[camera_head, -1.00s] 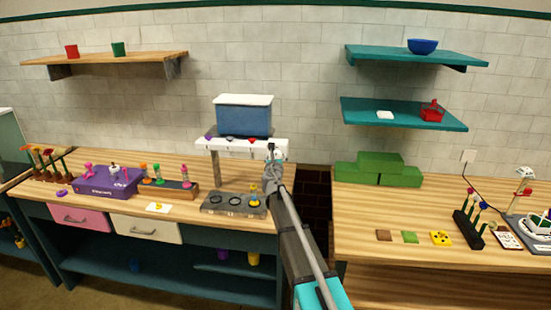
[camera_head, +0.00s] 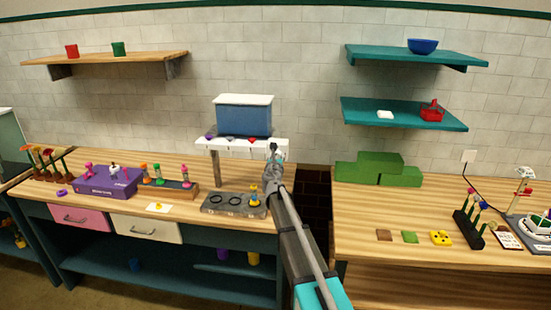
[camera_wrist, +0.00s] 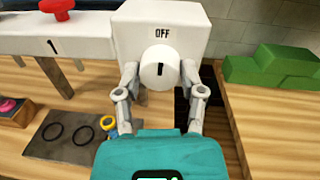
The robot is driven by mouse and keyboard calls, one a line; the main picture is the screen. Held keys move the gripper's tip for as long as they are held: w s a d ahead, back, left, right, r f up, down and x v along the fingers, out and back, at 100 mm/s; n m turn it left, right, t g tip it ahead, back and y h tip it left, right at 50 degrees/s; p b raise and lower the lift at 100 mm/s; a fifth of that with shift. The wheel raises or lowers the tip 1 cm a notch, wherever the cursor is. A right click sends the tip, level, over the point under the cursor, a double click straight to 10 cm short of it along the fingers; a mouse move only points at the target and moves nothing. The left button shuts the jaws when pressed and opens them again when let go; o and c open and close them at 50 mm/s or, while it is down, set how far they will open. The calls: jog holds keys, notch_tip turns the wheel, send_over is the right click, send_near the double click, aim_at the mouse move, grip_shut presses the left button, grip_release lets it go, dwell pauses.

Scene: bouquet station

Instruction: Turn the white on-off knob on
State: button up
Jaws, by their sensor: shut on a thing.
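The white on-off knob (camera_wrist: 160,68) is on the front of a white box (camera_wrist: 186,18) at the right end of a white raised bar. Its black mark is upright, below the word OFF. My gripper (camera_wrist: 160,75) has a grey finger on each side of the knob and is shut on it. In the head view my gripper (camera_head: 274,156) is at the bar's right end, where it mostly hides the knob.
The white bar (camera_head: 222,144) carries coloured knobs, with a blue box (camera_head: 243,119) behind it. Below is a grey plate (camera_head: 222,203) with black rings and a yellow piece. Green blocks (camera_head: 380,168) stand on the right table, across a gap.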

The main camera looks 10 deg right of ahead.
jog(key=m, duration=0.4)
jog(key=shift+f+m+b, duration=0.1)
jog(key=shift+m+b, duration=0.2)
jog(key=shift+m, duration=0.1)
jog(key=m, duration=0.4)
jog(key=shift+t, duration=0.3)
jog(key=m+h, duration=0.1)
jog(key=m, duration=0.4)
jog(key=shift+b, duration=0.35)
jog(key=shift+m, duration=2.1)
jog(key=o, duration=1.1)
jog(key=shift+f, duration=0.1)
jog(key=shift+o, duration=0.2)
jog(key=shift+n, duration=0.4)
